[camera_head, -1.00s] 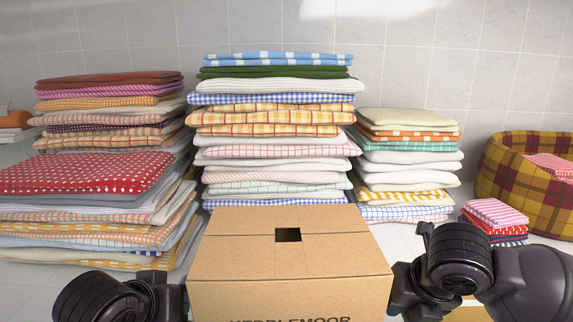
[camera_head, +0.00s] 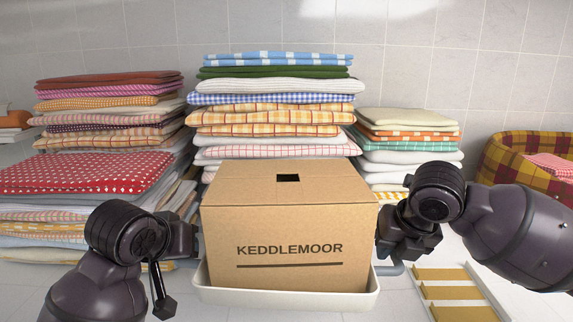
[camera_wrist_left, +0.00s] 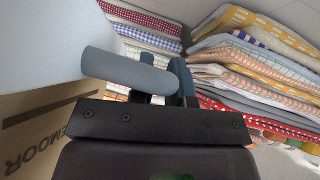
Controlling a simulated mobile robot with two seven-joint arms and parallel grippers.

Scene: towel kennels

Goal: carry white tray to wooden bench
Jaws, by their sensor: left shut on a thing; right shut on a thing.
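The white tray (camera_head: 285,302) is in front of me, with a large cardboard box marked KEDDLEMOOR (camera_head: 290,270) standing upright in it. My left gripper (camera_head: 185,240) is at the tray's left side, and my right gripper (camera_head: 402,245) is at its right side. In the left wrist view my left gripper (camera_wrist_left: 165,95) is shut on a grey tray handle (camera_wrist_left: 128,70). A grey handle (camera_head: 390,269) shows below my right gripper, which is shut on it; the fingertips are partly hidden. No wooden bench can be clearly made out.
Tall stacks of folded towels (camera_head: 275,115) stand along the tiled wall behind the box. A plaid basket (camera_head: 515,155) is at the right. A pale frame with yellow-brown slats (camera_head: 445,292) lies low at the right. White tiled floor shows at the front.

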